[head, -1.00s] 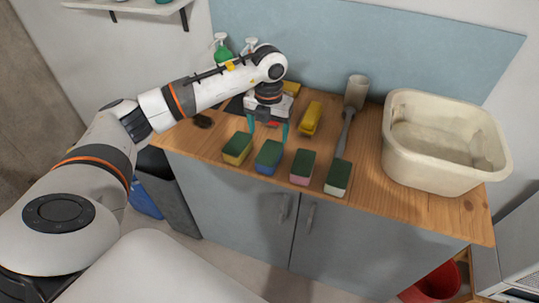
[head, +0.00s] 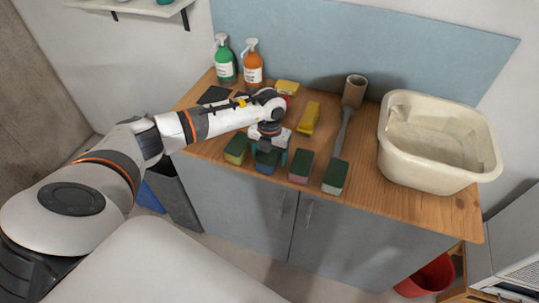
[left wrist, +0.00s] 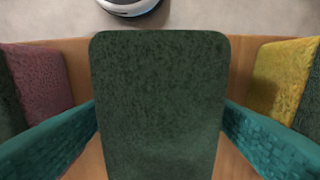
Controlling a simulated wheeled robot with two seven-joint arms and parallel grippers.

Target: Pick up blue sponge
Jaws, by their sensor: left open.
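The blue sponge (head: 265,168) has a dark green scouring top and stands near the front edge of the wooden counter, second from the left in a row of sponges. Its green top (left wrist: 160,100) fills the middle of the left wrist view; its blue part is hidden there. My left gripper (head: 268,153) is open right over it. In the left wrist view, its teal fingers (left wrist: 160,118) are on either side of the sponge. I cannot tell whether they touch it. My right gripper is not in view.
A yellow sponge (head: 236,150) stands left of it, a pink one (head: 301,167) and a pale one (head: 335,178) to its right. Behind are a yellow object (head: 309,118), a brush (head: 346,120) and spray bottles (head: 253,66). A cream basin (head: 430,175) takes the right side.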

